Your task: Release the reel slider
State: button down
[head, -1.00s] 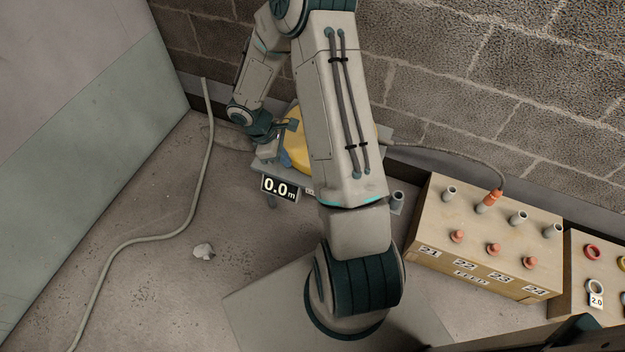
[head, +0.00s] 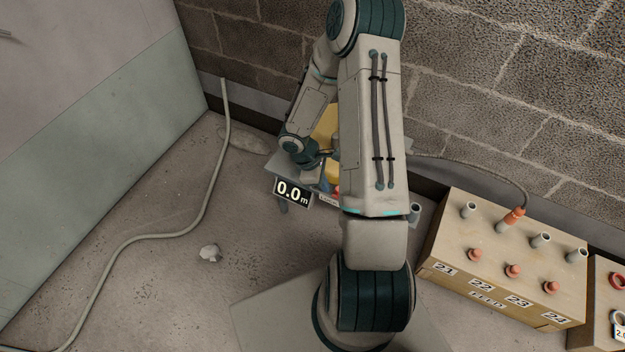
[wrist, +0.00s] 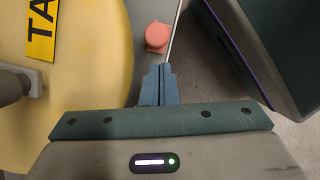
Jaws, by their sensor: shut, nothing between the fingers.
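The yellow reel (wrist: 75,95) fills the left of the wrist view, with a black-lettered yellow label (wrist: 41,25) on its face. It also shows behind my arm in the head view (head: 325,125). My gripper (wrist: 161,68) is shut and empty, its blue fingertips just past the reel's edge. A coral knob (wrist: 157,36) lies a little beyond the fingertips, apart from them in the picture. A thin metal rod (wrist: 175,35) runs beside it. I cannot tell which part is the slider. My arm hides much of the reel stand in the head view.
A 0.0 m display (head: 292,192) stands in front of the reel. A dark box (wrist: 265,45) is close on the right in the wrist view. A wooden feed box (head: 500,260) with several sockets stands right. A cable (head: 205,205) lies on the left floor.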

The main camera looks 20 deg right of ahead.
jog(key=shift+s+d, duration=0.3)
jog(key=shift+d, duration=0.15)
jog(key=shift+s+d+b, duration=0.3)
jog(key=shift+s+d, duration=0.45)
jog(key=shift+s, duration=0.2)
jog(key=shift+s+d+b, duration=0.25)
jog(key=shift+s+d, duration=0.45)
jog(key=shift+s, duration=0.2)
jog(key=w+a+r+p, duration=0.4)
jog(key=a+r, duration=0.2)
jog(key=r, duration=0.3)
jog(key=shift+w+a+r, duration=0.2)
jog(key=shift+w+a, duration=0.05)
jog(key=shift+a, duration=0.05)
